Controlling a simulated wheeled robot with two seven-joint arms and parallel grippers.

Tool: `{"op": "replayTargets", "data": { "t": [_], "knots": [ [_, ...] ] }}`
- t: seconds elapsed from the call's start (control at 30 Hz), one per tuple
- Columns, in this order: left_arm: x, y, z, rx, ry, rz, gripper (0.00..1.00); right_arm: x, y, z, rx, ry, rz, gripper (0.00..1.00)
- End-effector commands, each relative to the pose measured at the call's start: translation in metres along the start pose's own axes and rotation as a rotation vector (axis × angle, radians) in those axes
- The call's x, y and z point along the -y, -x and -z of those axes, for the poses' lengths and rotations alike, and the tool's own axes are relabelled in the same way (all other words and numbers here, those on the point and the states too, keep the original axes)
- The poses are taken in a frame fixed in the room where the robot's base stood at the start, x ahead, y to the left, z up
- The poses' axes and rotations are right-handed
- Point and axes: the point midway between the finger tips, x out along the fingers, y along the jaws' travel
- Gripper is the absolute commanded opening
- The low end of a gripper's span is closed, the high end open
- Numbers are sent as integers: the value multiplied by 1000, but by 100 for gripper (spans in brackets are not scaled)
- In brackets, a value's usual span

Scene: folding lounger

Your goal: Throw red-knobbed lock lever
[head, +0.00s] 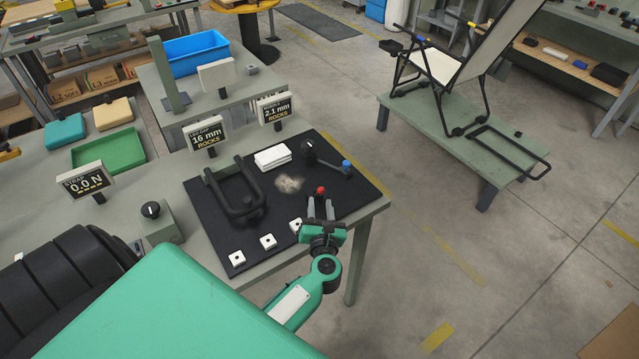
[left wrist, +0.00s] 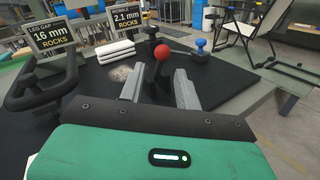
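The red knob (head: 321,190) of the lock lever stands near the right front part of the black mat. It also shows in the left wrist view (left wrist: 162,52), on a dark lever that is partly hidden. My left gripper (head: 320,207) is open, its two grey fingers apart. The knob lies at or just beyond the fingertips, in line with the gap between them; I cannot tell whether they touch the lever. In the left wrist view the gripper (left wrist: 158,88) shows the knob between its finger lines. My right gripper is not in view.
A blue-knobbed lever (head: 346,164) is behind the red knob. A black bent tube frame (head: 238,190), white folded cloths (head: 273,158) and white blocks (head: 268,241) lie on the mat (head: 205,210). Signs read leg gap 16 mm (head: 206,134) and wobble 2.1 mm, both "ROCKS".

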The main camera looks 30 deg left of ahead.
Motion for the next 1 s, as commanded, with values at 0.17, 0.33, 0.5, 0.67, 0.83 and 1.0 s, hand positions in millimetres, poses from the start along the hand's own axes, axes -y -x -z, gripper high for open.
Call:
{"op": "replayTargets", "data": {
  "t": [0.17, 0.33, 0.5, 0.67, 0.83, 1.0],
  "knots": [
    [0, -38, -4, 3, -4, 1, 34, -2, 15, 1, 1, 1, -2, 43],
    [0, -62, -2, 1, -3, 1, 34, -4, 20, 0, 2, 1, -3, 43],
    [0, -73, 0, 0, -2, 1, 34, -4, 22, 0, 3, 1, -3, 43],
    [1, -75, 0, 0, -2, 1, 34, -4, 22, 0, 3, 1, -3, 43],
    [1, -74, 0, 0, -2, 1, 28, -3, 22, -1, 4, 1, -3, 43],
    [1, -74, 0, 0, -2, 2, 0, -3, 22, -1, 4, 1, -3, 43]
  ]
}}
